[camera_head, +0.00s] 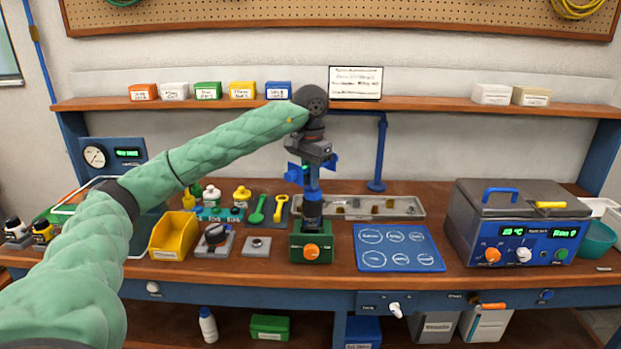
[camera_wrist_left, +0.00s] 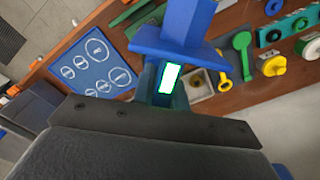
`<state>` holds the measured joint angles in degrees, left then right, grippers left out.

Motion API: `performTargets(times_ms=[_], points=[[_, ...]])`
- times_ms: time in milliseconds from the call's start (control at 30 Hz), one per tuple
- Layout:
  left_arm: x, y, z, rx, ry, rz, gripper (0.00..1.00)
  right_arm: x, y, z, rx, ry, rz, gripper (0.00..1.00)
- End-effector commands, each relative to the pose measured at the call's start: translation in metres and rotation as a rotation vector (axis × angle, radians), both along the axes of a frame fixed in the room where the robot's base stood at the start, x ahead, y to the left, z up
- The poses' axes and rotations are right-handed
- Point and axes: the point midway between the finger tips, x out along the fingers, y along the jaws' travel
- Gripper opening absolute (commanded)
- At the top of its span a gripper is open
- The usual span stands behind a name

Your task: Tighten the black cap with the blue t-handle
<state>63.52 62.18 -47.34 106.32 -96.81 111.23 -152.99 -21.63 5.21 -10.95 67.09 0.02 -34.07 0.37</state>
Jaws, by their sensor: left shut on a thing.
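My left gripper (camera_head: 308,165) is pointed down over the green fixture block (camera_head: 311,252) with the orange knob. It is shut on the blue t-handle (camera_head: 312,178), whose bar sticks out beside the fingers. In the left wrist view the t-handle (camera_wrist_left: 176,48) fills the top middle. Below the handle, a dark blue and black upright body (camera_head: 313,210) stands on the green block; the black cap cannot be told apart clearly there. Whether the handle's lower end is seated or only above it is hard to tell. My right gripper is out of view.
A blue mat (camera_head: 397,247) with white circles lies to the right, and a grey machine (camera_head: 517,225) beyond it. A yellow bin (camera_head: 173,236) and a grey block with a black knob (camera_head: 214,240) stand to the left. A metal tray (camera_head: 400,207) lies behind.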

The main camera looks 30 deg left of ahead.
Motion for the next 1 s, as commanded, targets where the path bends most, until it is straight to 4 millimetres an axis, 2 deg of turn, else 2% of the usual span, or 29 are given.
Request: performTargets(times_ms=[1000], points=[[0.000, 0.000, 0.026, 0.000, -0.001, 0.000, 0.00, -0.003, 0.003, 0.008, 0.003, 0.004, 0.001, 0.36]])
